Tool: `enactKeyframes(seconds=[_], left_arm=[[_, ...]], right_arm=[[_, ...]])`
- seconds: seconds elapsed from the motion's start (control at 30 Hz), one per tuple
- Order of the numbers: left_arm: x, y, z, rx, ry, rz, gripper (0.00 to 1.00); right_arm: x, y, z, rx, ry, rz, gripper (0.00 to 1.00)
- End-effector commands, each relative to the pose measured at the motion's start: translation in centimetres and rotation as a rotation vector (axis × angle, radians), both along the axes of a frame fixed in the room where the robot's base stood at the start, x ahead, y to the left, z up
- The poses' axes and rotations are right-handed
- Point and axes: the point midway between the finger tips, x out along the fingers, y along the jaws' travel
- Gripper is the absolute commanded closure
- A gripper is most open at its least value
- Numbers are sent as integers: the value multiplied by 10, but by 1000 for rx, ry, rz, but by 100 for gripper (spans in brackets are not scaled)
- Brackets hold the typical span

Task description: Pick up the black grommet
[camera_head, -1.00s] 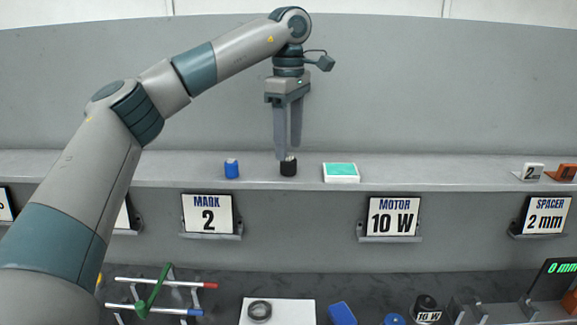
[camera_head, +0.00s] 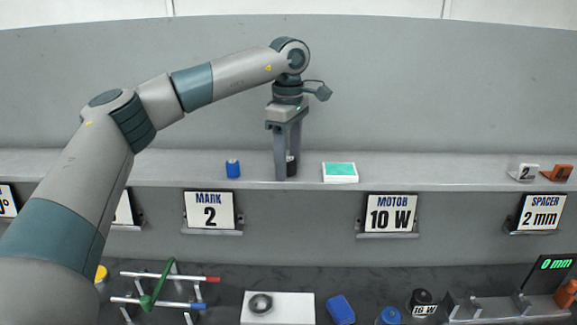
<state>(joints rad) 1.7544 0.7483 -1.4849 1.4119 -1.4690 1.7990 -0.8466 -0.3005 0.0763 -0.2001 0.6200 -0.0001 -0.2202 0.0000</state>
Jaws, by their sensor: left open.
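The small black grommet (camera_head: 292,167) stands on the grey shelf (camera_head: 420,180), partly hidden behind the near finger of my left gripper (camera_head: 287,165). My left gripper points straight down with its fingers lowered beside the grommet. The fingers are open, and the near fingertip reaches about shelf height. I cannot tell whether a finger touches the grommet. My right gripper is not in view.
A blue grommet (camera_head: 233,169) stands left on the shelf and a white-and-green box (camera_head: 340,172) right. Spacer blocks (camera_head: 523,172) are at far right. Below lie a rack with coloured rods (camera_head: 165,279), a white plate with a ring (camera_head: 300,309) and a blue block (camera_head: 341,310).

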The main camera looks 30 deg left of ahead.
Motion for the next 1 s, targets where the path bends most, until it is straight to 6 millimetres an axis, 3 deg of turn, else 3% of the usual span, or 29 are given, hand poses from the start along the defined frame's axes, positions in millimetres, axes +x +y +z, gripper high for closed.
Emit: enactKeyframes(seconds=[0.03,0.2,0.23,0.67,0.83,1.0], left_arm=[[0,0,0,0,0,0,48],[0,0,0,0,0,0,88],[0,0,0,0,0,0,91],[1,0,4,-1,-2,-1,91],[1,-1,16,-1,-2,-1,91],[3,-7,41,-1,-3,-3,91]], right_arm=[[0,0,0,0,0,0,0],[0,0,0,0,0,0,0],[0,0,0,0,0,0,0],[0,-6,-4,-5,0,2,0],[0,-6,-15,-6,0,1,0],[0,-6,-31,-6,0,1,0]])
